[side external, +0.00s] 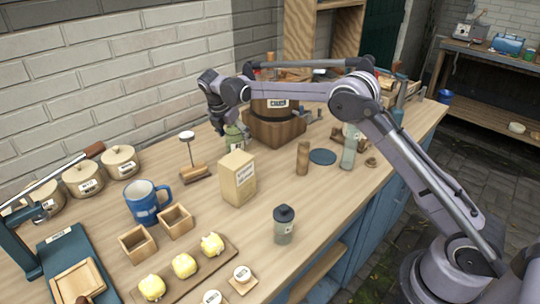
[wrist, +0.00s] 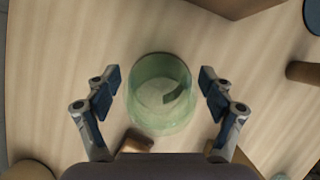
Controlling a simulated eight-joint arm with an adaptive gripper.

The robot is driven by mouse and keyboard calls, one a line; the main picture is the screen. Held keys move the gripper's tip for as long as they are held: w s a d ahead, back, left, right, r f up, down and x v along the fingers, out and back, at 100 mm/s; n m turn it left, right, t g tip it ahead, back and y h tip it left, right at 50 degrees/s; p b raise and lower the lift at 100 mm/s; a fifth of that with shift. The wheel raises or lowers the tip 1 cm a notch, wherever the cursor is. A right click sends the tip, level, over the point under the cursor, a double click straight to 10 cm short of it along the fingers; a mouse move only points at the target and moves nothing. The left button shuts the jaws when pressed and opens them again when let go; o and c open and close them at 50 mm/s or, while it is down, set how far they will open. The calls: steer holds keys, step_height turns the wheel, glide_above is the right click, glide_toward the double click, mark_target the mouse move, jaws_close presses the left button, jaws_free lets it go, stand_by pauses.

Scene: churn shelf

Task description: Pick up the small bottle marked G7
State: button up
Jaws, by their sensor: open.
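A green glass vessel (side external: 236,138) stands on the bench in front of the churn. In the wrist view the green vessel (wrist: 160,105) is seen from above, round and see-through, between the spread fingers with a gap on both sides. My gripper (side external: 221,128) is open and empty, just above and left of it in the side view; the open fingers also show in the wrist view (wrist: 160,88). A grey bottle with a dark cap (side external: 284,228) stands at the front, and a pale green bottle (side external: 349,150) stands to the right. No G7 mark is readable.
The wooden churn (side external: 274,126) stands close behind the vessel. A cream carton (side external: 238,180) stands in front of it, and a small stand (side external: 192,162) is to the left. A blue mug (side external: 144,204) and lidded pots (side external: 120,162) stand further left.

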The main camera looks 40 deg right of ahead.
steer(key=shift+d+f, duration=0.15)
steer(key=shift+f, duration=0.25)
steer(key=c, duration=1.4)
steer(key=shift+o, duration=0.2)
